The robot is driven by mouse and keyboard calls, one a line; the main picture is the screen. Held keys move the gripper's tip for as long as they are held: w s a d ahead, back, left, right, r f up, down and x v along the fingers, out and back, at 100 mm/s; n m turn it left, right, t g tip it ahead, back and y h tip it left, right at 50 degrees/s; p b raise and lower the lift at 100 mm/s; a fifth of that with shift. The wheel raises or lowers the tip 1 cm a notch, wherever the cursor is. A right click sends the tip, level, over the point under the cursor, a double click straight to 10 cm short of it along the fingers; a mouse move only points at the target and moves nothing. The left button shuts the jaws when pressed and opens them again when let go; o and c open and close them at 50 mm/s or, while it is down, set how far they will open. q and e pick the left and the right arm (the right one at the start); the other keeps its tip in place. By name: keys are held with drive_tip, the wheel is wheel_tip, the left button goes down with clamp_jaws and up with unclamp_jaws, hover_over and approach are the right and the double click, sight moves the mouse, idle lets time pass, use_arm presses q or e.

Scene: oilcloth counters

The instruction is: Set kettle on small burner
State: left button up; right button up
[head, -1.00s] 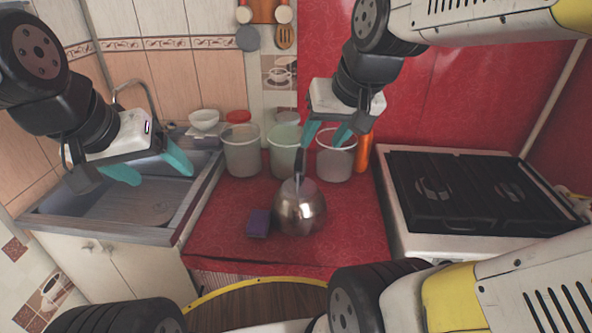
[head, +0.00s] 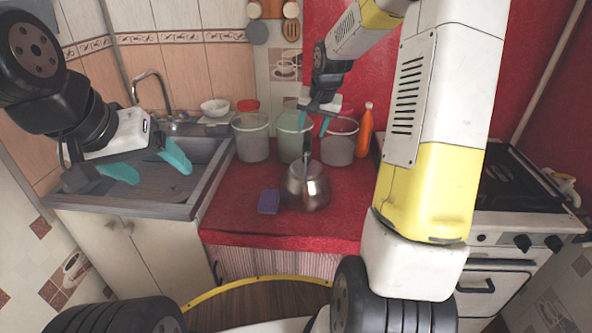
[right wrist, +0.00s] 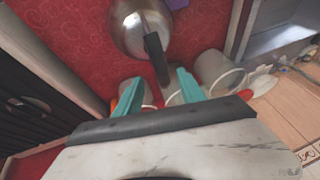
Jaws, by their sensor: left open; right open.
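The shiny metal kettle (head: 305,188) stands on the red counter (head: 240,205), with its dark handle sticking up. My right gripper (head: 316,128) is open just above the kettle, near the top of the handle. In the right wrist view the kettle (right wrist: 141,28) is at the top, and its handle (right wrist: 156,58) points toward the gap between the teal fingers (right wrist: 157,92). My left gripper (head: 149,172) is open and empty over the sink. The stove (head: 520,205) is at the right, largely hidden behind my right arm; I cannot make out the small burner.
Three bucket-like containers (head: 252,137) stand along the back of the counter behind the kettle. An orange bottle (head: 365,130) stands beside them. A purple sponge (head: 268,202) lies left of the kettle. The sink (head: 165,200) is at the left. The counter's front left is clear.

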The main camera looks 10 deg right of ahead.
sight(308, 136)
drive_tip(key=x, duration=0.5)
drive_tip(key=shift+s+a+f, duration=0.2)
drive_tip(key=shift+a+f, duration=0.05)
drive_tip(key=shift+f, duration=0.05)
clamp_jaws()
drive_tip(key=shift+w+r, duration=0.1)
idle(1.0)
